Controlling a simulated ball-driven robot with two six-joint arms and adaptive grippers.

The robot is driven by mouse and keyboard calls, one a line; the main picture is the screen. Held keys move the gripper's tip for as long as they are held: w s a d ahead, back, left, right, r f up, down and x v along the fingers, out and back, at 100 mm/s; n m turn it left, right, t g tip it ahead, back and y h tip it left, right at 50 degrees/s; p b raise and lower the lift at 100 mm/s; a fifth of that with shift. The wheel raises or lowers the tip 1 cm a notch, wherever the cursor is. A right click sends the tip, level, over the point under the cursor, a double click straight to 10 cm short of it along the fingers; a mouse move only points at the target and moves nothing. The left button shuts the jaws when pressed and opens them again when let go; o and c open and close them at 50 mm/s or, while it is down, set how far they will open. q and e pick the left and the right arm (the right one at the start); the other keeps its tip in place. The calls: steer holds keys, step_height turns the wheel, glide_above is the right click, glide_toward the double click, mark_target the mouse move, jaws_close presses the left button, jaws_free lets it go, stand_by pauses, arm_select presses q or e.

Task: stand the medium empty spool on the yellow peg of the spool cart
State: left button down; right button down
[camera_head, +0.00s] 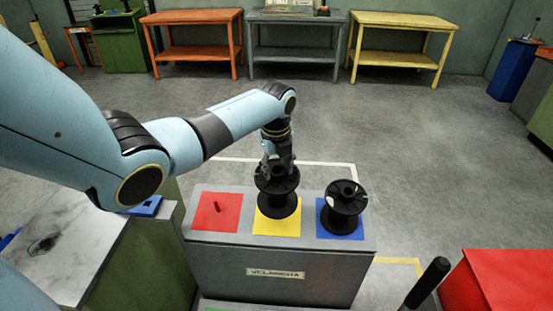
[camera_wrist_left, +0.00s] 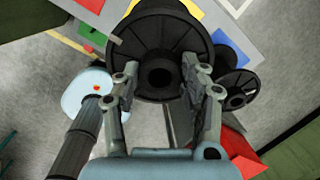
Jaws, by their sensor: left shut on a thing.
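The spool cart (camera_head: 285,265) has a grey top with red, yellow and blue squares. A black empty spool (camera_head: 277,205) is upright over the yellow square (camera_head: 265,229); it also shows in the left wrist view (camera_wrist_left: 150,22). My left gripper (camera_head: 277,168) is shut on this spool from above; its fingers show in the left wrist view (camera_wrist_left: 158,75) at the spool's near end. The yellow peg is hidden by the spool. I cannot tell whether the lower flange touches the cart top. My right gripper is not in view.
Another black spool (camera_head: 344,207) stands on the blue square (camera_head: 351,232). The red square (camera_head: 230,224) has a bare peg (camera_head: 217,207). A marble-topped counter (camera_head: 75,262) is at left and a red box (camera_head: 505,285) at right. Floor behind the cart is clear, with benches beyond.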

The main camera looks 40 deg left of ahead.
arm_select(q)
steer(key=shift+w+f, duration=0.1)
steer(key=shift+f, duration=0.3)
steer(key=shift+r, duration=0.1)
stand_by(0.5)
stand_by(0.3)
steer(key=shift+p, duration=0.5)
stand_by(0.7)
steer(key=shift+f, duration=0.3)
steer(key=shift+a+f+b, duration=0.1)
steer(key=shift+f+b, duration=0.2)
steer(key=shift+b, duration=0.2)
steer(key=shift+w+a+f+b, duration=0.1)
steer(key=shift+w+f+b, duration=0.05)
steer(key=shift+f+b, duration=0.75)
steer(key=shift+w+a+f+b, duration=0.15)
steer(key=shift+f+b, duration=0.75)
steer(key=shift+f, duration=0.15)
steer(key=shift+w+a+f+b, duration=0.1)
steer(key=shift+w+f+b, duration=0.05)
steer(key=shift+f+b, duration=0.85)
steer(key=c, duration=0.6)
jaws_free()
